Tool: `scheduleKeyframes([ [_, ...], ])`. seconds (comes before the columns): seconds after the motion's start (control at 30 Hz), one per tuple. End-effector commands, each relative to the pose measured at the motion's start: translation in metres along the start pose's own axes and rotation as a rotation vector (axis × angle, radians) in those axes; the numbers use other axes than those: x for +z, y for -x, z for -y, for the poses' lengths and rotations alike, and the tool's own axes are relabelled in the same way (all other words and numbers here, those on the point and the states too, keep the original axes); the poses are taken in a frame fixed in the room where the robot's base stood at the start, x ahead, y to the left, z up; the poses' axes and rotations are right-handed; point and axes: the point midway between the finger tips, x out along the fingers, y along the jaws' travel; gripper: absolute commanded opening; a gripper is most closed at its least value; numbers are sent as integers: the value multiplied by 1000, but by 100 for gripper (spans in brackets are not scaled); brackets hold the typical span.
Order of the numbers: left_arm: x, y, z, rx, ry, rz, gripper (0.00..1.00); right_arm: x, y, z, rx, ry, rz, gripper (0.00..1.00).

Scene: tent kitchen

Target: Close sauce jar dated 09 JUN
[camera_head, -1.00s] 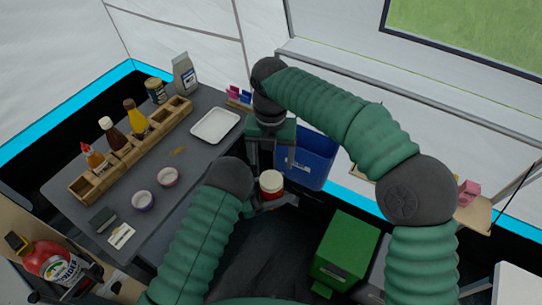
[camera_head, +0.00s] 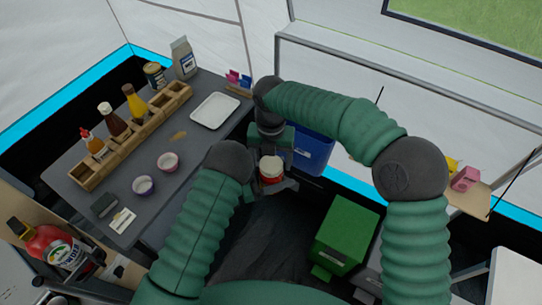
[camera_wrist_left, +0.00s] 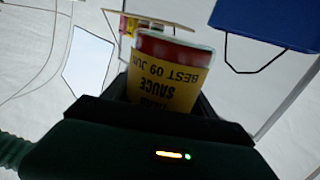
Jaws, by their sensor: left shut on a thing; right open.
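The sauce jar (camera_head: 271,170) has a pale top and a red body in the head view. In the left wrist view, the jar (camera_wrist_left: 168,75) shows a yellow label reading "SAUCE" and "BEST 09 JUN", upside down in the picture. My left gripper (camera_head: 273,184) is shut on the jar and holds it off the table, past its right edge. My right gripper (camera_head: 273,154) is open, just above and behind the jar's top in the picture. Whether its fingers touch the jar, and whether a lid sits fully on it, I cannot tell.
The grey table (camera_head: 190,145) holds a wooden rack (camera_head: 130,140) with bottles, a white tray (camera_head: 215,111) and two small cups (camera_head: 168,161). A blue bin (camera_head: 312,150) stands behind my right gripper. A green bin (camera_head: 346,236) stands on the floor at right.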

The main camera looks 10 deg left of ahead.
Motion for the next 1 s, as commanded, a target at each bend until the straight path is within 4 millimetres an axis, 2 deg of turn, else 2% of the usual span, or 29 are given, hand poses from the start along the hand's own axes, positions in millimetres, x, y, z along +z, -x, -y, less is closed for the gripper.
scheduleKeyframes([
  [0.07,-1,0,0,0,-1,-3,0,0,0,0,0,0,0,73],
  [0.53,-1,0,0,1,-1,-3,0,0,1,0,1,0,0,11],
  [0.67,-1,0,0,1,-1,-3,0,0,1,-1,1,-40,1,10],
  [0.77,-1,0,0,1,-1,-3,0,0,1,-1,1,-210,2,10],
  [0.87,-1,0,0,1,-1,-3,0,-1,1,-2,1,-516,2,10],
  [1.0,-1,-1,0,2,-1,-3,0,-1,1,-2,2,-1020,3,10],
])
